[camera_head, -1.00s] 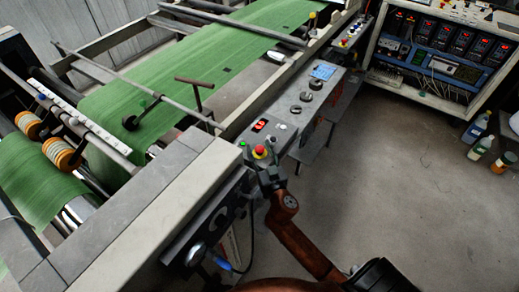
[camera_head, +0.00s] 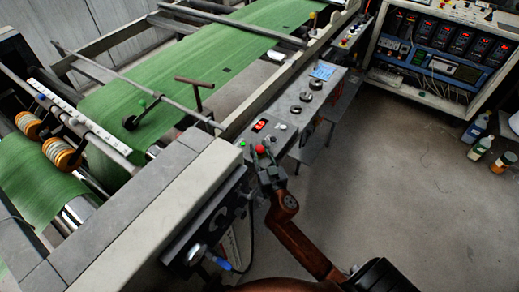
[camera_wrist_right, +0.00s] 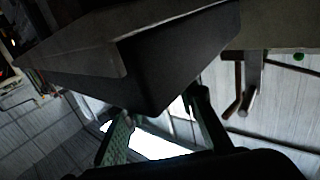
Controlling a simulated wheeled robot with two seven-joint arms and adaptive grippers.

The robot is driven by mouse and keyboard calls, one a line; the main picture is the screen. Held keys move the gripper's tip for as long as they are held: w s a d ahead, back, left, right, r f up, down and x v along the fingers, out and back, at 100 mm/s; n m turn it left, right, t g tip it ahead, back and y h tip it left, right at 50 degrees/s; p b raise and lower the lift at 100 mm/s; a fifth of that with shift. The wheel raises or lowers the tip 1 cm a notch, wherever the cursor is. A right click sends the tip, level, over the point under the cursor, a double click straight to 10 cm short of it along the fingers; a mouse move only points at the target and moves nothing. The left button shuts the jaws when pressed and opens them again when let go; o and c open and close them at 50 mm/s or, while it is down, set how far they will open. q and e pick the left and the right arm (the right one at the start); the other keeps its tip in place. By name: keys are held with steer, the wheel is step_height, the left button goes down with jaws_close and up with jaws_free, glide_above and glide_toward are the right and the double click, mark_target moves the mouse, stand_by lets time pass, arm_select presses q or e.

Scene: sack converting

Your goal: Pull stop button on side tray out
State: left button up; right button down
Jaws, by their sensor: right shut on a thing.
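The stop button (camera_head: 260,149) is a red round knob at the near end of the grey side tray (camera_head: 284,127) in the head view. My right gripper (camera_head: 262,157) is at the button, its fingers reaching up on either side of the knob and shut on it. The fingers hide the button's base. In the right wrist view, the two fingers (camera_wrist_right: 160,120) stand apart with a dark box-like corner between them; I cannot make out the button there. My left gripper is not in view.
A green button (camera_head: 243,143), a lit red switch (camera_head: 260,125) and black knobs (camera_head: 306,96) sit close by on the tray. The cream machine frame (camera_head: 160,220) is left of my gripper. Bottles (camera_head: 476,128) stand at the right. The floor between is clear.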

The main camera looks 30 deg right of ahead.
steer(key=shift+r+p, duration=0.55)
steer(key=shift+r, duration=0.1)
steer(key=c, duration=1.5)
jaws_free()
steer(key=shift+f, duration=0.1)
steer(key=shift+s, duration=0.1)
steer(key=v, duration=1.2)
